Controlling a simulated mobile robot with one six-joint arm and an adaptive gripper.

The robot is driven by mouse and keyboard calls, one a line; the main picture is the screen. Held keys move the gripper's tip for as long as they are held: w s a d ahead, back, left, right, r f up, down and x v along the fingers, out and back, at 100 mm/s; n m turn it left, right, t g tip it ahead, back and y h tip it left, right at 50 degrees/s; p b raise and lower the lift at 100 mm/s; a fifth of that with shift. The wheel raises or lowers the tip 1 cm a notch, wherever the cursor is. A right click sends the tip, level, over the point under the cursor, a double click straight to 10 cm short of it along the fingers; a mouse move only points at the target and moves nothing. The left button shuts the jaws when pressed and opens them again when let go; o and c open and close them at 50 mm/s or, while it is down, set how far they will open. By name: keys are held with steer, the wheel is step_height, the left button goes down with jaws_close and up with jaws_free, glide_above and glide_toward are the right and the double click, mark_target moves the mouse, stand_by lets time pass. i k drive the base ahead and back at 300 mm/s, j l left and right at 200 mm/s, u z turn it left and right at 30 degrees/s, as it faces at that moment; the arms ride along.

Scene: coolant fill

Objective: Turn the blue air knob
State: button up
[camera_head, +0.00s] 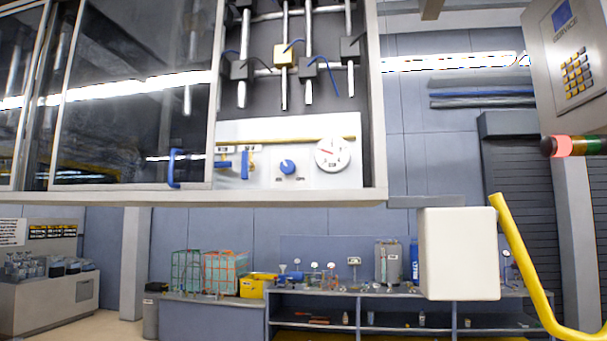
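The blue air knob (287,167) is a small round knob on the pale control panel (265,180) at the lower part of the cabinet. Small labels sit below it on either side, too small to read. A round white gauge (333,155) with a red needle is to the right of the knob. Nothing covers the knob. My gripper is not in view, so I cannot tell its state or its distance from the knob.
A glass door with a blue handle (173,168) is left of the panel. Metal pipes with valves (284,55) rise above it. A yellow bent bar (527,265) is at lower right, a keypad box (571,65) at upper right. A cluttered workbench (210,312) stands behind.

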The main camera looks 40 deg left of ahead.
mark_target(287, 167)
steer(key=u, duration=0.95)
steer(key=i+j+z, duration=0.1)
steer(key=j, duration=0.45)
steer(key=i+j+z, duration=0.15)
steer(key=j, duration=0.4)
steer(key=j+z, duration=0.1)
steer(key=j, duration=0.45)
